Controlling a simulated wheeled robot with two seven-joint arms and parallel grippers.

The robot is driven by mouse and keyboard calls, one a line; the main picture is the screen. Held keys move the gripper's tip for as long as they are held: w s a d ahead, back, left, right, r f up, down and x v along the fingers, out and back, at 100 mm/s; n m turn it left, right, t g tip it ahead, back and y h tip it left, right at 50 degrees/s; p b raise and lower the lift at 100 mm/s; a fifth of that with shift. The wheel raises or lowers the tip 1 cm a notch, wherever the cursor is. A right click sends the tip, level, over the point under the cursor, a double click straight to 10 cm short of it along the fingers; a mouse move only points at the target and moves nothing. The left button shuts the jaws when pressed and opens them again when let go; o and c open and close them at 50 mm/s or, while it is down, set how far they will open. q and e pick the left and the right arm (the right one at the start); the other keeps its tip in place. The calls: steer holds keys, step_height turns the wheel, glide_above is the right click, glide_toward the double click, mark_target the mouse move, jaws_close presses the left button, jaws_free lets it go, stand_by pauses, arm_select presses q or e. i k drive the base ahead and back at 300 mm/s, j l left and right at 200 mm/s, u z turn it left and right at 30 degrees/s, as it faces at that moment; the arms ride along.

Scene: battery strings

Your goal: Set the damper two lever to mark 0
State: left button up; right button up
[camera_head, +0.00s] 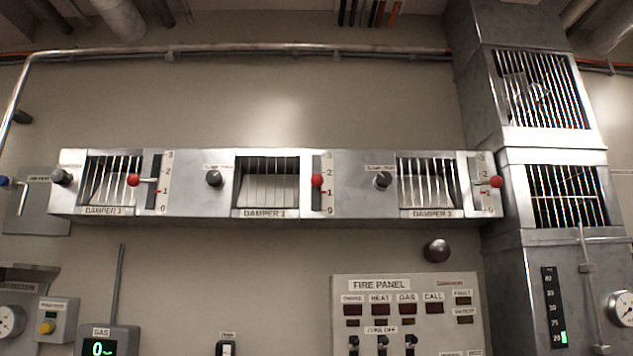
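The middle damper (267,184) sits in a long grey metal duct on the wall; its small label (265,213) seems to read DAMPER 2. Its lever has a red ball knob (317,181) in a dark vertical slot to the right of the grille. Beside the slot is a white scale (328,184) marked 3 at the top down to 0 at the bottom. The knob appears between marks 2 and 1, well above 0. Neither of my grippers is in view.
Similar dampers with red knobs stand left (133,180) and right (496,182). Black knobs (214,179) protrude from the duct. A fire panel (405,310), a gas display (108,341) and a dark red dome (436,250) are below. The wall just beneath the middle damper is clear.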

mark_target(316, 181)
steer(key=i+j, duration=0.1)
steer(key=j, duration=0.3)
steer(key=i+j+z, duration=0.1)
steer(key=j, duration=0.3)
steer(key=i+j, duration=0.15)
steer(key=j, duration=0.25)
steer(key=i+j, duration=0.1)
steer(key=j, duration=0.3)
steer(key=i+j+z, duration=0.1)
steer(key=j, duration=0.3)
